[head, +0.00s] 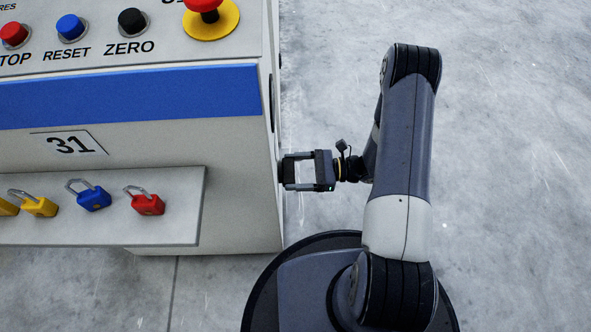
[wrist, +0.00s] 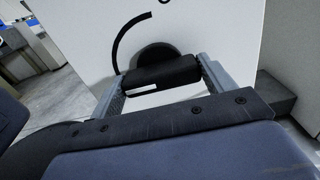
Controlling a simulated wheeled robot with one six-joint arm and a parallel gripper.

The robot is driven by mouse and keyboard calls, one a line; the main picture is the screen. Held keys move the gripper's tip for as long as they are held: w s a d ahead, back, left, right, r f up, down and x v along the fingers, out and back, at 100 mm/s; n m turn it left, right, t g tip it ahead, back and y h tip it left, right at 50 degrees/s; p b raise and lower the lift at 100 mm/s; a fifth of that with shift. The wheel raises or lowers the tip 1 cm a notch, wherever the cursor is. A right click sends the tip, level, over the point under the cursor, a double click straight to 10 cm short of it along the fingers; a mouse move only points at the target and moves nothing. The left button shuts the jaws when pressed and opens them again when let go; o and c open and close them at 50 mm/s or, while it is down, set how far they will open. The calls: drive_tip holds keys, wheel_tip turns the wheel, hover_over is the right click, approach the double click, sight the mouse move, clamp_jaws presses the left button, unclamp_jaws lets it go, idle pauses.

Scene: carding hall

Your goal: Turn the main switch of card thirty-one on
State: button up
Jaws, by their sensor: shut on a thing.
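Card thirty-one's cabinet (head: 235,150) is pale with a blue band and a "31" plate (head: 69,143). On its right side face, the wrist view shows a black rotary switch (wrist: 160,72) with a bar handle and a white mark on the bar. A black arc (wrist: 125,38) is printed above it. My gripper (head: 285,172) reaches the side face from the right. In the wrist view, my gripper (wrist: 162,70) is shut on the switch's bar, one finger at each end. The bar lies nearly level, slightly tilted in that view. The head view barely shows the switch.
A ledge (head: 190,225) on the cabinet front bears red (head: 148,205), blue (head: 94,199) and yellow (head: 40,207) padlocks. Above are stop (head: 14,36), reset (head: 71,28) and zero (head: 132,21) buttons and a red emergency button (head: 207,12). Floor to the right is clear.

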drive_tip(key=shift+m, duration=0.3)
drive_tip(key=shift+w+f+m+p, duration=0.1)
drive_tip(key=shift+m+p, duration=2.1)
drive_tip(key=shift+m, duration=6.4)
drive_tip(key=o, duration=1)
